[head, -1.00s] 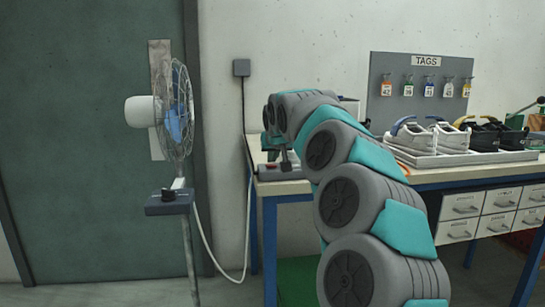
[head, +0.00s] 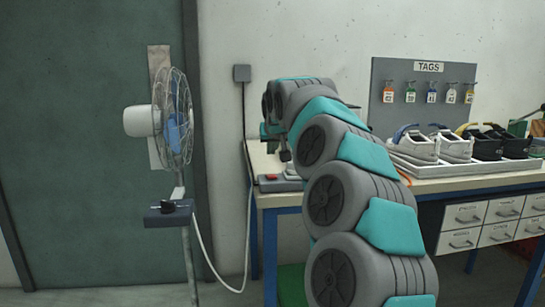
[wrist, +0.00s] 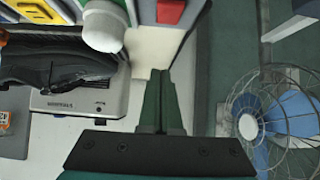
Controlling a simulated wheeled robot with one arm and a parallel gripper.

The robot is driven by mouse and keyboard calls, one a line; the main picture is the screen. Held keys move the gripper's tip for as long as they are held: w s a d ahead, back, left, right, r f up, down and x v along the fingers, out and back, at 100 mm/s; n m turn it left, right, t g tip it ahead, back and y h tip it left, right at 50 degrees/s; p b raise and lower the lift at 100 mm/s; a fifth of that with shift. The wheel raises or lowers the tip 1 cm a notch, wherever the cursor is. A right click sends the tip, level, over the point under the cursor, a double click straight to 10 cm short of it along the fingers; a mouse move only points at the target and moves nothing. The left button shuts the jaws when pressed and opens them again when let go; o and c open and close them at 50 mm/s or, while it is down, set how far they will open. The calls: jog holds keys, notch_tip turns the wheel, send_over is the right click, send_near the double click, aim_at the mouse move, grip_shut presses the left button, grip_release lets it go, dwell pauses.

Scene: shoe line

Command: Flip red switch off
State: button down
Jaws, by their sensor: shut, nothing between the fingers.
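The red switch (head: 271,177) sits on a low grey box at the near left corner of the workbench. In the wrist view the red switch (wrist: 171,11) is at the top edge, partly cut off. I cannot tell which way it is set. My gripper (head: 285,157) is above and slightly right of the switch, apart from it, with its fingers pointing down. In the wrist view my gripper (wrist: 160,74) shows its fingers shut together with nothing between them. My own arm hides part of the bench behind it.
A fan (head: 172,118) on a stand with a dark control box (head: 168,213) is left of the bench (head: 300,200). A white tray (head: 470,168) of shoes lies to the right, below a tag board (head: 420,95). A white-capped bottle (wrist: 103,25) is near my gripper.

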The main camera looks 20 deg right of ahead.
jog(key=w+r+v, duration=0.1)
jog(key=v, duration=0.8)
jog(key=shift+w+d+r+b, duration=0.15)
jog(key=shift+r+b, duration=0.2)
jog(key=s+a+f+n+g+y, duration=0.1)
jog(key=s+a+f+n+g, duration=0.15)
jog(key=s+a+f, duration=0.65)
jog(key=s+a+f+n+g+y, duration=0.1)
jog(key=s+a+f+g, duration=0.2)
jog(key=s+a+f, duration=0.55)
jog(key=s+f+g, duration=0.3)
jog(key=s+f, duration=0.8)
jog(key=s, duration=0.3)
jog(key=s+a+f+g, duration=0.1)
jog(key=s+f+g, duration=0.2)
jog(key=s+f, duration=0.8)
jog(key=s, duration=0.3)
jog(key=shift+y, duration=0.4)
jog(key=shift+s+a, duration=0.1)
